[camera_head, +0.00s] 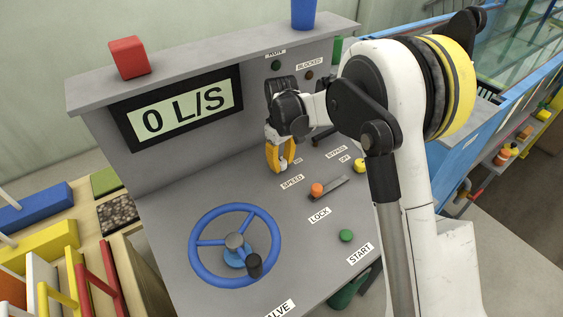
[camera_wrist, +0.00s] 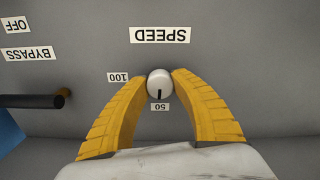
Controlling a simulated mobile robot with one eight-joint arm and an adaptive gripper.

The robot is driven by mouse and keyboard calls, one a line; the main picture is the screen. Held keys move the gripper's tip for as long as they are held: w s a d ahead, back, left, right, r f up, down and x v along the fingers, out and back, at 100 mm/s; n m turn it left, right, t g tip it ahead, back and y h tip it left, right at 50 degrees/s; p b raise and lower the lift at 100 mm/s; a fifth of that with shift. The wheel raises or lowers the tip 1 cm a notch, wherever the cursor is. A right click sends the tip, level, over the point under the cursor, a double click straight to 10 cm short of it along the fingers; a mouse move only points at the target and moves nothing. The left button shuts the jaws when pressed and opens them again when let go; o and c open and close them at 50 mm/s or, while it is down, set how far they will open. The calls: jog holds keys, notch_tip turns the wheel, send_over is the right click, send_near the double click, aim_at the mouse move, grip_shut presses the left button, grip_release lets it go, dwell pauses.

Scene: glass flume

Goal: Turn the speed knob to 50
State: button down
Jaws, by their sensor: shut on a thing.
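My gripper (camera_head: 283,168) reaches down to the sloping grey panel, just behind the SPEED label (camera_head: 292,181). In the wrist view its yellow fingers (camera_wrist: 159,78) are shut on the speed knob (camera_wrist: 160,79), one on each side. The knob is small, round and white with a black mark. The mark points down in the picture, at the "50" label (camera_wrist: 160,107). The "100" label (camera_wrist: 118,77) is to the knob's left. The labels appear upside down there.
The display (camera_head: 180,108) reads 0 L/S. A blue handwheel (camera_head: 207,243) is at the front left. An orange knob (camera_head: 317,189), a yellow button (camera_head: 360,166) and a green button (camera_head: 346,235) are to the right. A black bar (camera_wrist: 32,101) is beside the fingers.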

aim_at(282, 161)
jog(key=shift+n, duration=0.5)
jog(key=c, duration=1)
grip_release()
jog(key=shift+c, duration=0.2)
jog(key=shift+r, duration=0.1)
notch_tip(282, 161, up, 12)
